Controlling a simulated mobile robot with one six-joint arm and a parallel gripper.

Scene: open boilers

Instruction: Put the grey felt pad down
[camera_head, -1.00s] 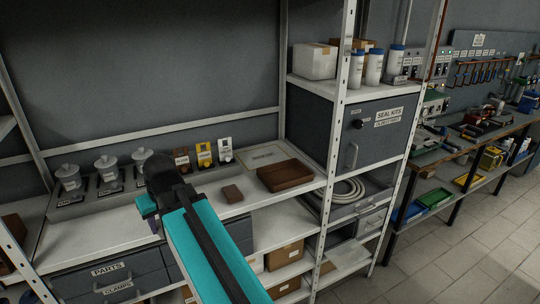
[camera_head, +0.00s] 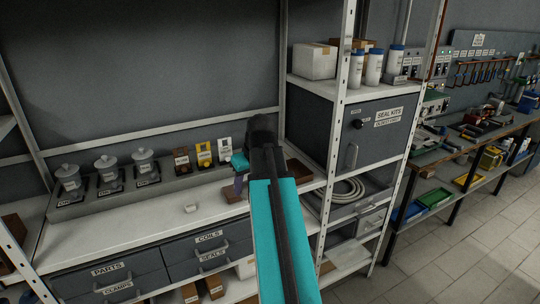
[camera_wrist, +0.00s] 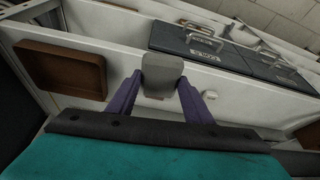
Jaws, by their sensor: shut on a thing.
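My gripper (camera_wrist: 160,93) shows in the wrist view with its two purple fingers closed on the grey felt pad (camera_wrist: 162,72). The pad is a small rounded grey piece between the fingertips, over the white shelf top (camera_wrist: 130,50). I cannot tell whether it touches the shelf. In the head view my gripper (camera_head: 239,178) is over the right part of the shelf, left of the brown tray (camera_head: 298,170). The pad is not clearly visible there, and my arm covers part of the tray.
The brown tray also shows in the wrist view (camera_wrist: 60,70). A small white piece (camera_head: 190,208) lies on the shelf left of my gripper. Lidded pots (camera_head: 107,168) stand at the back left. A rack post (camera_head: 335,130) rises to the right. The shelf's left front is clear.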

